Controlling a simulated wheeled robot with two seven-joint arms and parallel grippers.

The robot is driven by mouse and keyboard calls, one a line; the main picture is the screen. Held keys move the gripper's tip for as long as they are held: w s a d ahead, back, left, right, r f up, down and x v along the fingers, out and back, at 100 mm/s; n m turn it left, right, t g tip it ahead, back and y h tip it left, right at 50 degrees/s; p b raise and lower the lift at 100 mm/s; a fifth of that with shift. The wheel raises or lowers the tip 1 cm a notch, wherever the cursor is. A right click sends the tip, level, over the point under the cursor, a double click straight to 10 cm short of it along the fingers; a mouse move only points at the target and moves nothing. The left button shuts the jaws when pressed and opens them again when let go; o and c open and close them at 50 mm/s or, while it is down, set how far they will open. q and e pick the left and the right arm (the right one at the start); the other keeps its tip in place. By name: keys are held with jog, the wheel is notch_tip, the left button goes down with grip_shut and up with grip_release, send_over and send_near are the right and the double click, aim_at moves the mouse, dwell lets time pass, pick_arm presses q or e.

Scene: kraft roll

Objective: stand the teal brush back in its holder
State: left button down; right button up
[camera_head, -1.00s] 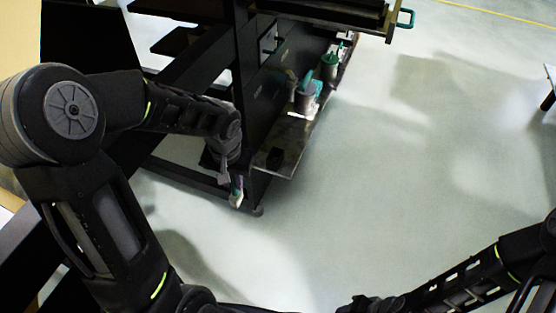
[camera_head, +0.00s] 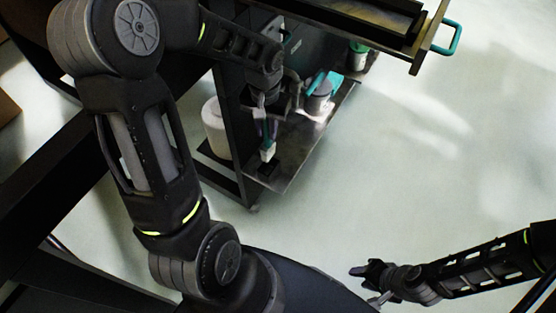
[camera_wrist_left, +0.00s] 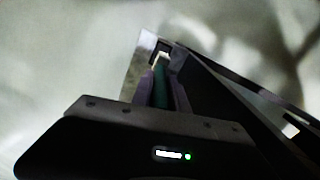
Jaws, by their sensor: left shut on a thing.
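The teal brush (camera_head: 265,138) hangs with its pale bristle end down, held in my left gripper (camera_head: 266,126) above the cart's lower shelf. In the left wrist view the brush's teal handle (camera_wrist_left: 160,90) lies between the two purplish fingers of my left gripper (camera_wrist_left: 162,88). A small black block-like thing (camera_head: 268,171) sits on the shelf just below the bristle end; it may be the holder, but its opening is not clear. Whether the brush touches it I cannot tell. My right gripper (camera_head: 370,279) is empty over the floor at lower right; its jaw gap is unclear.
On the same metal shelf (camera_head: 306,150) stand a grey cup with a teal item (camera_head: 318,98) and a green-topped container (camera_head: 358,52). A white roll (camera_head: 214,127) stands left of the cart's black upright. A drawer with teal handle (camera_head: 456,38) juts out above.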

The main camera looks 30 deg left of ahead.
aim_at(267, 144)
pick_arm(q)
jog(key=shift+s, duration=0.1)
jog(key=shift+f+b, duration=0.55)
jog(key=shift+f, duration=2.65)
jog(key=shift+f+b, duration=0.35)
jog(key=shift+f, duration=1.4)
jog(key=shift+f, duration=0.2)
jog(key=c, duration=1.3)
grip_release()
jog(key=shift+r, duration=0.15)
